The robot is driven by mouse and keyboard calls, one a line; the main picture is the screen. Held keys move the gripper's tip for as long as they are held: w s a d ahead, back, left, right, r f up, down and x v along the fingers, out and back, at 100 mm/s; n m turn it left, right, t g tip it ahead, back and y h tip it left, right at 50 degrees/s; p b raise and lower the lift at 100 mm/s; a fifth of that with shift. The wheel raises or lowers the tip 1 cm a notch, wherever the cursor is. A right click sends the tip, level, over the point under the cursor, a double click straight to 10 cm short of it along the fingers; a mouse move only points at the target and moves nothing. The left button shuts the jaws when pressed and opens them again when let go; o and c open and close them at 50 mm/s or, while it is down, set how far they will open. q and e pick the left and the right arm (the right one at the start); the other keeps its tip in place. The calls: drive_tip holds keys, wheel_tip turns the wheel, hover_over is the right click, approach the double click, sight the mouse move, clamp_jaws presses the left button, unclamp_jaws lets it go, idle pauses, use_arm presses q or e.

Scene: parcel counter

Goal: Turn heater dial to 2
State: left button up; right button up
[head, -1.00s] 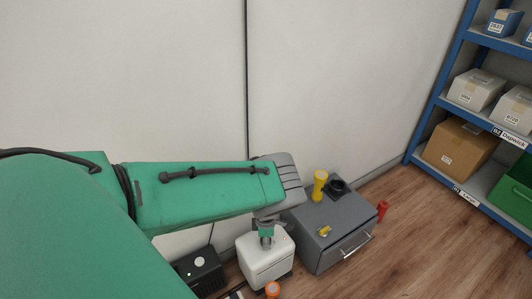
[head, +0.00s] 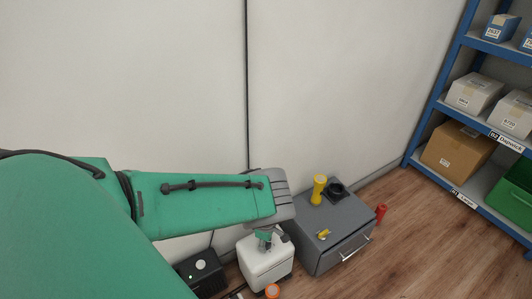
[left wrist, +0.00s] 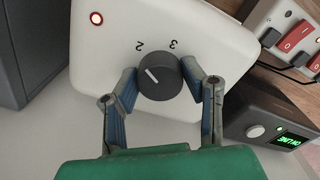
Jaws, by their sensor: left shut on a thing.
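The white heater (head: 264,262) stands on the floor, left of a grey cabinet. In the left wrist view its panel (left wrist: 108,60) carries a dark round dial (left wrist: 162,77) with a white pointer line. The printed 2 and 3 appear upside down above the dial. The pointer points to the upper left, somewhat left of the 2. A red lamp glows near the panel's corner. My left gripper (left wrist: 164,78) is shut on the dial, one finger on each side. In the head view my left gripper (head: 266,238) is at the heater's top. My right gripper is not in view.
The grey cabinet (head: 335,240) holds a yellow torch (head: 318,188) and a black item. A black box (head: 201,272) stands left of the heater. A strip with red switches (left wrist: 290,38) shows in the wrist view. A blue shelf (head: 440,95) with boxes stands right.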

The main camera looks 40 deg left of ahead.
use_arm(q)
drive_tip(key=shift+w, duration=0.1)
drive_tip(key=o, duration=1.1)
drive_tip(key=shift+o, duration=0.2)
drive_tip(key=shift+r, duration=0.35)
wheel_tip(320, 180, up, 11)
